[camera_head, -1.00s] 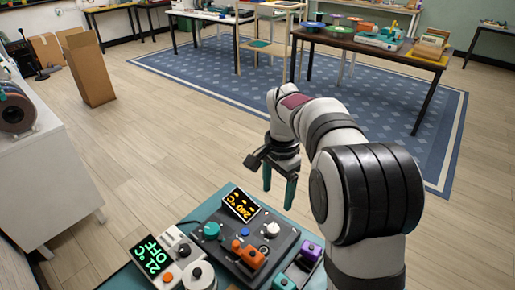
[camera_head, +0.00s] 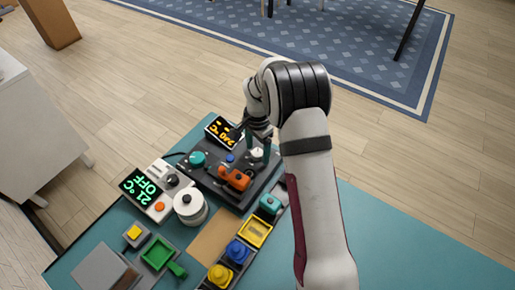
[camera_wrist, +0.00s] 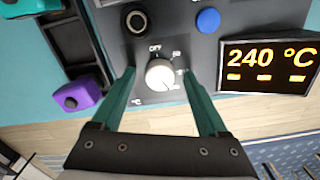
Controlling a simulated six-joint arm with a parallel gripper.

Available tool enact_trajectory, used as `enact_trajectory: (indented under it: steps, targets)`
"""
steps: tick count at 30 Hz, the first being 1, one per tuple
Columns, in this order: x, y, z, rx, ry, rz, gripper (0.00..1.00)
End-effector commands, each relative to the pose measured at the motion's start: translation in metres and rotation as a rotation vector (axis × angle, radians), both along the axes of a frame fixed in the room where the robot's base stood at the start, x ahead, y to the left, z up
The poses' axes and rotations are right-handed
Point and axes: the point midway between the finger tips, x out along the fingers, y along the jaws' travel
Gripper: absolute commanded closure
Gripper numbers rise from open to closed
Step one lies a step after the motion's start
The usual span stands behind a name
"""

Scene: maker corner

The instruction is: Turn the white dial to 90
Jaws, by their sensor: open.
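The white dial (camera_wrist: 160,73) sits on a dark control panel (camera_wrist: 190,22), with a printed scale around it and "OFF" at its top in the wrist view. A dark pointer mark on it faces the lower right; the exact number is too small to read. My gripper (camera_wrist: 165,78) is open, with one teal finger on each side of the dial and a gap visible at both sides. In the head view the dial (camera_head: 257,153) shows beside my gripper (camera_head: 257,146). The panel's display (camera_wrist: 264,65) reads 240 °C.
A blue button (camera_wrist: 208,20) and a black knob ring (camera_wrist: 136,20) are near the dial. A purple block (camera_wrist: 77,96) lies left in the wrist view. An orange part (camera_head: 235,179) and a teal knob (camera_head: 198,159) stand on the panel. The teal table (camera_head: 390,245) is clear at right.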

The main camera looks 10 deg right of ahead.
Motion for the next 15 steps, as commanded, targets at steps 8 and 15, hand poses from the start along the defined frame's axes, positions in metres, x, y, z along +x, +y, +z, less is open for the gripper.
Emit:
enact_trajectory:
  steps: [8, 15]
  targets:
    - [-0.0001, 0.0, 0.0002, 0.0, 0.0, 0.0, 0.41]
    - [-0.0001, 0.0, 0.0003, 0.0, 0.0, 0.0, 0.84]
